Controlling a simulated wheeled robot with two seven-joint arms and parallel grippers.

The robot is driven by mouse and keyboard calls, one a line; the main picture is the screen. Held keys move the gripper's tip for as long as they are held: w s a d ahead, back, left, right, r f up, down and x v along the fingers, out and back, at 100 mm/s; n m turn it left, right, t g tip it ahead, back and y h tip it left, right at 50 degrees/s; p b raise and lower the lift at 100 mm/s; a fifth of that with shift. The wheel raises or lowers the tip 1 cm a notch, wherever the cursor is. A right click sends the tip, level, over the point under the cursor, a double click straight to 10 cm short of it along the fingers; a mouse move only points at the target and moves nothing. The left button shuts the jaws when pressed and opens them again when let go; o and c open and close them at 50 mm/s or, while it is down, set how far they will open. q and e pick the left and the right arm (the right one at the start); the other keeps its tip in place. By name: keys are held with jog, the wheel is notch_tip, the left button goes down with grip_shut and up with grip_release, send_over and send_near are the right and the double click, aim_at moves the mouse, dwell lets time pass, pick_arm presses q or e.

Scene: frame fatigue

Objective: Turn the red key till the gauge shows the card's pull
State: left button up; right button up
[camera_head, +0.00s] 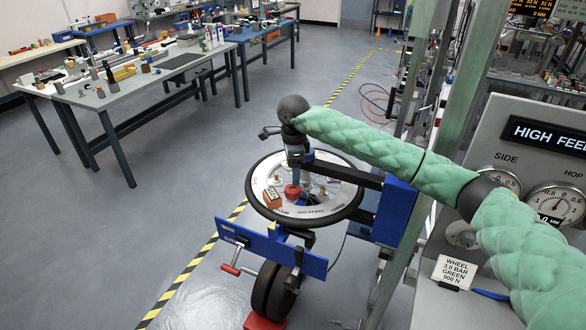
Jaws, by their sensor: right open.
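My right gripper (297,178) reaches in from the right on the green-sleeved arm and points down over the wheel (252,190). It is open. A small red piece (292,192), which looks like the red key, sits right below its fingertips; I cannot tell whether they touch it. The card (454,272) reads "WHEEL 3.0 BAR GREEN 900 N" and stands at the right. On the grey panel are the SIDE gauge (497,182) and the HOP gauge (557,204); their needles are too small to read. My left gripper is not in view.
A brown-red block (273,198) lies on the wheel beside the red piece. A blue bracket (270,250) with a red-handled lever (238,269) stands in front. Cluttered benches (110,95) stand at the back left; the floor between is clear.

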aim_at(293, 189)
jog(key=shift+f, duration=3.9)
jog(key=c, duration=1.1)
jog(key=shift+o, duration=0.2)
jog(key=m, duration=0.9)
jog(key=shift+r, duration=0.1)
jog(key=m, duration=0.6)
jog(key=shift+a+m, duration=0.1)
jog(key=shift+m, duration=0.2)
